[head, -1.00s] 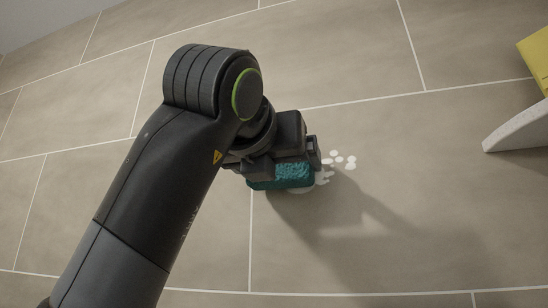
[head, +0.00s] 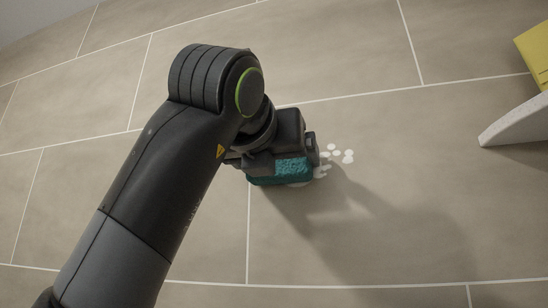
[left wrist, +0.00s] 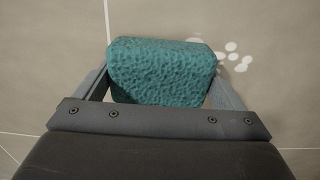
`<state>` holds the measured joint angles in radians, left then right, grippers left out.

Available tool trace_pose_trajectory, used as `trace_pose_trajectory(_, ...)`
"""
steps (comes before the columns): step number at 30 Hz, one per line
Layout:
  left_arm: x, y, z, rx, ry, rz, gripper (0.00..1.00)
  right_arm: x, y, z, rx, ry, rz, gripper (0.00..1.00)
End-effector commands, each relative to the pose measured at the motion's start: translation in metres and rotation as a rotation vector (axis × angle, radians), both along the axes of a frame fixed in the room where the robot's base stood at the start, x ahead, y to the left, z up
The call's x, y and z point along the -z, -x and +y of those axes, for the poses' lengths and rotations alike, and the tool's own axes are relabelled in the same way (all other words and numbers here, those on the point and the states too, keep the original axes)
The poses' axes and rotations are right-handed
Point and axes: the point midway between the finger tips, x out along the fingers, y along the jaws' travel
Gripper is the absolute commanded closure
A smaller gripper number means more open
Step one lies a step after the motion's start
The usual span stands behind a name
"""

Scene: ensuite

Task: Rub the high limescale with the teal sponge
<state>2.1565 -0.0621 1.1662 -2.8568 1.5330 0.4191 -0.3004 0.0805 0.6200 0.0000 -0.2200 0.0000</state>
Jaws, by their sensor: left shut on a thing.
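The teal sponge (head: 281,172) is held in my left gripper (head: 282,160), against or very close to the tiled wall. It also fills the space between the fingers in the left wrist view (left wrist: 162,72), where my left gripper (left wrist: 162,88) is shut on it. The limescale (head: 347,156) is a cluster of white spots on the wall, just right of the sponge. It also shows in the left wrist view (left wrist: 238,58) at the sponge's upper right. Part of the patch may be hidden behind the sponge and gripper. My right gripper is not in view.
The wall (head: 370,215) has large beige tiles with pale grout lines. A white shelf (head: 518,122) juts in at the right edge, with a yellow object (head: 535,48) above it. The wall between the limescale and the shelf is clear.

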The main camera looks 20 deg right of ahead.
Motion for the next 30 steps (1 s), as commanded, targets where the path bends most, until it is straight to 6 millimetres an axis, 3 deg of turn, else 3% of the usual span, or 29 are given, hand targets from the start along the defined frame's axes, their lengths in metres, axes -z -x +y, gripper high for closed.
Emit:
trace_pose_trajectory(16, 0.0, -0.007, -0.006, 0.0, 0.0, -0.001, 0.28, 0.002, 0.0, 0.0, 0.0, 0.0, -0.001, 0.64)
trace_pose_trajectory(30, 0.001, 0.015, -0.034, 0.001, -0.001, -0.002, 0.28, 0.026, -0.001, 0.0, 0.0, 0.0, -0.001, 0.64)
